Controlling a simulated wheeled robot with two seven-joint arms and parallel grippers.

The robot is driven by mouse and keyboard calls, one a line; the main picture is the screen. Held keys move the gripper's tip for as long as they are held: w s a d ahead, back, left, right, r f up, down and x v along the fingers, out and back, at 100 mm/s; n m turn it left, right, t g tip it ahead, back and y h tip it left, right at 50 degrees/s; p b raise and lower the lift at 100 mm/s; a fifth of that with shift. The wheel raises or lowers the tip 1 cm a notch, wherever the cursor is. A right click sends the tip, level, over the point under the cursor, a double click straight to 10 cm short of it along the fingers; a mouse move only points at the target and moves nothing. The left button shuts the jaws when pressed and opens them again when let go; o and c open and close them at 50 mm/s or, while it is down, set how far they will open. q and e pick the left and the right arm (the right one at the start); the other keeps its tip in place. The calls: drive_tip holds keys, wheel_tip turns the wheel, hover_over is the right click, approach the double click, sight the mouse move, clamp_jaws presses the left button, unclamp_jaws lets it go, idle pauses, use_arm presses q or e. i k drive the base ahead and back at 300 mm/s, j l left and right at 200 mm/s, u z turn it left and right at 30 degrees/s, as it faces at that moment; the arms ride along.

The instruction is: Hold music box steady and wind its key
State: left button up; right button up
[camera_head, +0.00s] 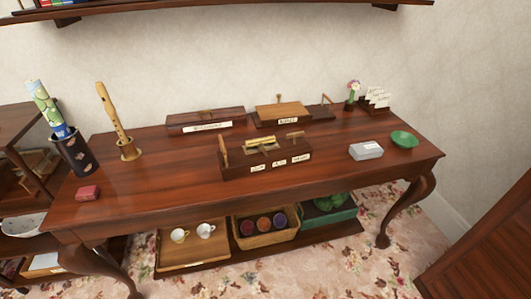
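A dark wooden box (236,168) with a golden cylinder-like part (261,145) on it stands in the middle of the table; it looks like the music box. It has small white labels (279,163) along its front, too small to read. A small T-shaped wooden piece (294,135) stands up at its right end and may be the key. An upright wooden piece (222,148) stands at its left end. Neither of my grippers is in view, and nothing touches the box.
Behind it are a long labelled wooden box (204,118) and a lighter-topped box (281,111). A recorder (111,112) in a stand and a dark vase (75,153) are left, with a red box (87,193). A grey box (366,151) and green bowl (404,139) are right. The table front is clear.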

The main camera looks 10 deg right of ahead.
sight(296, 134)
drive_tip(key=i+l, duration=0.25)
drive_tip(key=i, duration=0.15)
drive_tip(key=i+l, duration=0.25)
drive_tip(key=i, duration=0.2)
drive_tip(key=i+l, duration=0.25)
drive_tip(key=i, duration=0.15)
drive_tip(key=k, duration=0.4)
drive_tip(key=i, duration=0.4)
